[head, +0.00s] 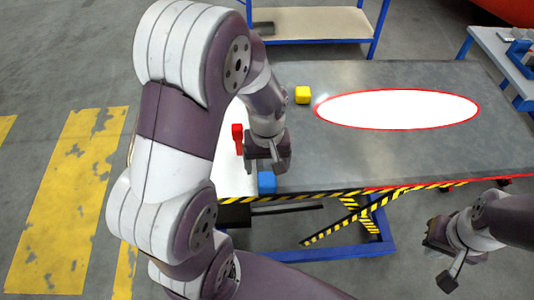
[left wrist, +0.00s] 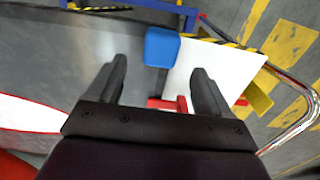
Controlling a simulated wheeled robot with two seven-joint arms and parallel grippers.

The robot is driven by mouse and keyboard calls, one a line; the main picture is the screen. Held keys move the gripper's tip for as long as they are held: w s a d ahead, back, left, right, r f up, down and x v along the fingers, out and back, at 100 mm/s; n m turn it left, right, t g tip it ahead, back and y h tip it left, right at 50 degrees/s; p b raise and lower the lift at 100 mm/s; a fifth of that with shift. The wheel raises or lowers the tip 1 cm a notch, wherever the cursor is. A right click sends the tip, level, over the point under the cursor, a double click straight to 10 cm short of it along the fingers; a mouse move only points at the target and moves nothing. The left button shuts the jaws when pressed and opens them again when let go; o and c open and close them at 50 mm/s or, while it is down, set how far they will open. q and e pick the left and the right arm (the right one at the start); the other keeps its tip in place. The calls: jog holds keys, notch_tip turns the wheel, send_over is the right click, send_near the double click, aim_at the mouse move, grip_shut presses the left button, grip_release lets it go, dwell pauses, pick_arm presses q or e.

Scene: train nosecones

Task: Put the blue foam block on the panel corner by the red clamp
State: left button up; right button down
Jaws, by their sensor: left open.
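The blue foam block (head: 267,182) sits at the front edge of the table, at the front right corner of the white panel (head: 233,178). In the left wrist view the blue block (left wrist: 162,47) overlaps the panel's corner region, just beyond my fingertips; how much rests on the panel is unclear. My left gripper (head: 266,166) is open above and behind the block, with nothing between its fingers (left wrist: 159,68). My right gripper (head: 443,260) hangs empty and open off the table's front right.
A white oval with a red rim (head: 397,109) lies to the right. Yellow-black striped legs are below the front edge. A shelf (head: 312,24) stands behind.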

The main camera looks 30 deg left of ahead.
aim_at(267, 177)
pick_arm(q)
notch_tip(267, 177, up, 5)
jog(key=s+d+m, duration=0.1)
jog(key=m, duration=0.1)
jog(key=s+f+m+t, duration=0.1)
jog(key=s+m, duration=0.1)
jog(key=s+d+m, duration=0.1)
jog(key=s+m, duration=0.1)
jog(key=shift+d+f, duration=0.3)
jog(key=shift+d, duration=0.05)
jog(key=shift+w, duration=0.15)
